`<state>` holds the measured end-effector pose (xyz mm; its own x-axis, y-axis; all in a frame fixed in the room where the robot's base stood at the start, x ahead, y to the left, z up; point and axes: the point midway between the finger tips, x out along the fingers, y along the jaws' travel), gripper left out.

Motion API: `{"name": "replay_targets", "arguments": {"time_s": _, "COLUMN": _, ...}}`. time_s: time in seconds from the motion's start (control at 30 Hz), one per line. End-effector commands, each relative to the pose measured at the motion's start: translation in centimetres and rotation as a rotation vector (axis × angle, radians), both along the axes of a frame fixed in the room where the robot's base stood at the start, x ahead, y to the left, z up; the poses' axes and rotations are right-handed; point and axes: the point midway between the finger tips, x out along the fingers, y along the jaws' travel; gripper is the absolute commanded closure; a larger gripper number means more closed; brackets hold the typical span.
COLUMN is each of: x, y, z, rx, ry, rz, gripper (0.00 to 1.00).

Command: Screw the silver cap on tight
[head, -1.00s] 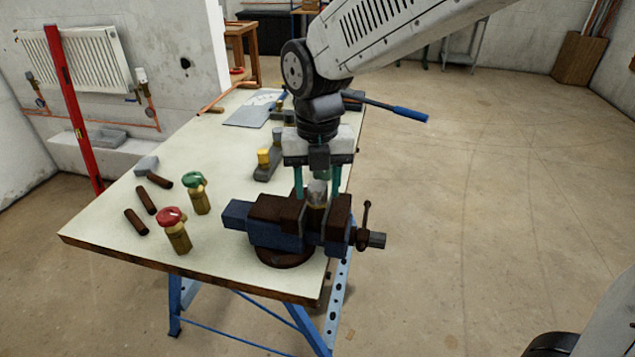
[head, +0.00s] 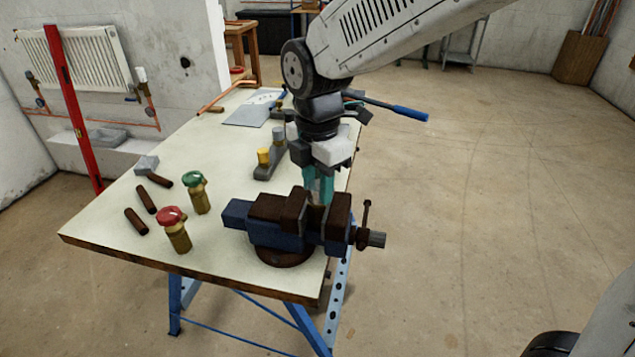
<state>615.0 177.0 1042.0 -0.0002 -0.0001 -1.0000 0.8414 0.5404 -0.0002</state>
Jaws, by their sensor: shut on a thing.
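My gripper (head: 319,190) points straight down over the vise (head: 285,222), its teal fingers close together at the jaws. It is shut on the silver cap, which the fingers now almost fully hide. The brass body under the cap stands upright between the vise jaws, mostly hidden by jaws and fingers. I cannot see the seam between cap and body.
A brass valve with a red handle (head: 172,217) and one with a green handle (head: 194,180) stand left of the vise. Behind is a grey holder (head: 268,168) with a yellow cap (head: 264,155) and a grey cylinder (head: 278,135).

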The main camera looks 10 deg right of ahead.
Motion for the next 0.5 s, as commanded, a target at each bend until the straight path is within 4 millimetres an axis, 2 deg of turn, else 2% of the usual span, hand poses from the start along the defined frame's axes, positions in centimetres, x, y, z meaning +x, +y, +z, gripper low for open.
{"name": "replay_targets", "arguments": {"time_s": 0.5, "x": 0.00, "y": 0.00, "z": -0.06, "rx": 0.000, "ry": 0.000, "rz": -0.817, "gripper": 0.96}}
